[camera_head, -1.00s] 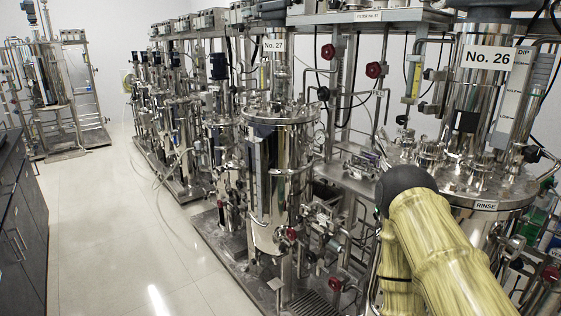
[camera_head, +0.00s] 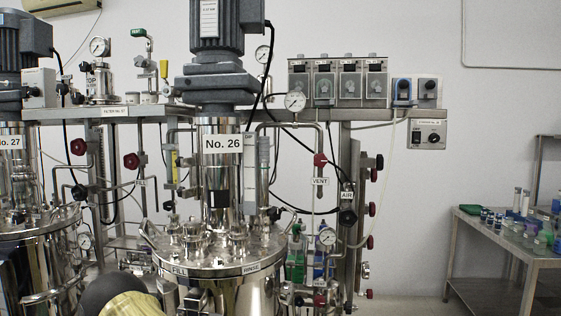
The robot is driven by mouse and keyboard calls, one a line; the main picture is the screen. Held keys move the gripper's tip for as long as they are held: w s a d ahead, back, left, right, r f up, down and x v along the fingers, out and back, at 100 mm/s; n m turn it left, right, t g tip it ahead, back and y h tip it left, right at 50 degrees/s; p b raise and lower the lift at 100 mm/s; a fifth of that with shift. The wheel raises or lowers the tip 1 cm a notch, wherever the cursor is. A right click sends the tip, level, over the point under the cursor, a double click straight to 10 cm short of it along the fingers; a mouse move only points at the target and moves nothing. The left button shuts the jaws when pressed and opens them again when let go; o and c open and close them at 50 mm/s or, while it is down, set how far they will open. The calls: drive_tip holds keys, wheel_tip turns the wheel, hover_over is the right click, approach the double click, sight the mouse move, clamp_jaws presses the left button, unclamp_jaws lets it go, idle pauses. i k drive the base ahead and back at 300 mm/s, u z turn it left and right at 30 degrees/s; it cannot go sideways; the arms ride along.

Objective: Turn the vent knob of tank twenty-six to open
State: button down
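Tank twenty-six (camera_head: 222,262) stands left of centre, with a "No. 26" sign (camera_head: 223,143) on its upper column. Right of it, a "VENT" label (camera_head: 320,181) hangs on a thin vertical pipe. A red knob (camera_head: 320,160) sits on that pipe just above the label; whether it is open or closed cannot be told. Part of my yellow and black arm shows at the bottom left, in front of the tank's lower left side. My gripper is out of view.
An "AIR" label (camera_head: 346,195) and a dark knob (camera_head: 348,217) are close on the right, with several red knobs nearby. Tank twenty-seven (camera_head: 40,250) stands at the left edge. A steel table (camera_head: 500,245) holding bottles stands at the right. Open space shows between rack and table.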

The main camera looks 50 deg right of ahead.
sight(320, 160)
drive_tip(key=u, duration=1.4)
drive_tip(key=k, duration=1.45)
drive_tip(key=z, duration=2.45)
drive_tip(key=i, duration=0.5)
drive_tip(key=z, duration=0.05)
drive_tip(key=k, duration=0.65)
drive_tip(key=i, duration=0.65)
